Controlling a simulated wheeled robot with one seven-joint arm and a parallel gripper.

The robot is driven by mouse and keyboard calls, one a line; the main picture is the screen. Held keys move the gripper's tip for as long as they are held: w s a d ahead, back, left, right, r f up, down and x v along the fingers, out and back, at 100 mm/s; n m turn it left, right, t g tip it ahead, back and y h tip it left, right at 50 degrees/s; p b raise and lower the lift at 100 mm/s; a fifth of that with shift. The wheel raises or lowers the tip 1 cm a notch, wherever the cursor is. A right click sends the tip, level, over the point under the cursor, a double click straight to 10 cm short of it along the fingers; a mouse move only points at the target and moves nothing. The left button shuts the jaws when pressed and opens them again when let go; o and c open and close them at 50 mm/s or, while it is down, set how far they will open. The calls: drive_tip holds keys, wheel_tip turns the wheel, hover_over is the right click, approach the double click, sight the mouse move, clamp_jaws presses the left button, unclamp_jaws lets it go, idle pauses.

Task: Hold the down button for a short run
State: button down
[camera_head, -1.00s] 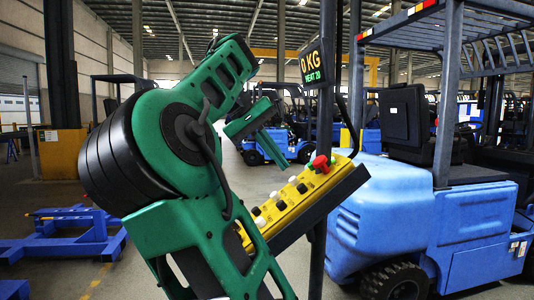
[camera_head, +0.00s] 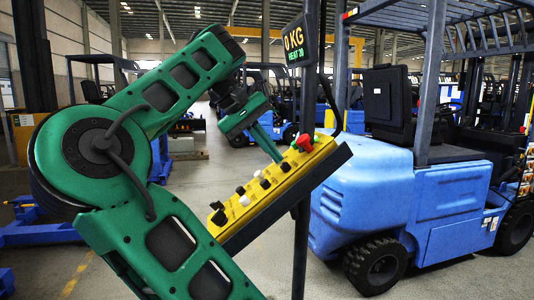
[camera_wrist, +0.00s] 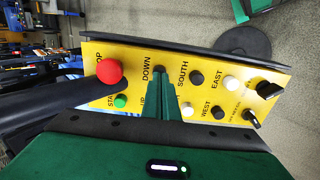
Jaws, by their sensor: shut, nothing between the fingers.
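The yellow control panel (camera_head: 235,215) hangs tilted on a dark plate, with a row of buttons. In the wrist view the panel (camera_wrist: 215,75) shows a red stop button (camera_wrist: 109,72), a green start button (camera_wrist: 121,100) and black and white buttons. The down button (camera_wrist: 159,69) is dark, beside its DOWN label, and mostly hidden by my fingertips. My gripper (camera_wrist: 163,74) is shut and empty, its tips at that button. In the head view my gripper (camera_head: 278,158) reaches down to the panel, left of the red button (camera_head: 304,142). I cannot tell whether the button is pressed.
A display (camera_head: 297,42) above the panel reads 0 KG and NEXT 20. The panel is beside a dark post (camera_head: 302,245). A blue forklift (camera_head: 375,195) stands close on the right. Blue frames (camera_head: 30,225) lie on the floor at left.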

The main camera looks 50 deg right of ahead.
drive_tip(key=shift+x, duration=1.1)
idle(5.6)
drive_tip(key=shift+v, duration=1.15)
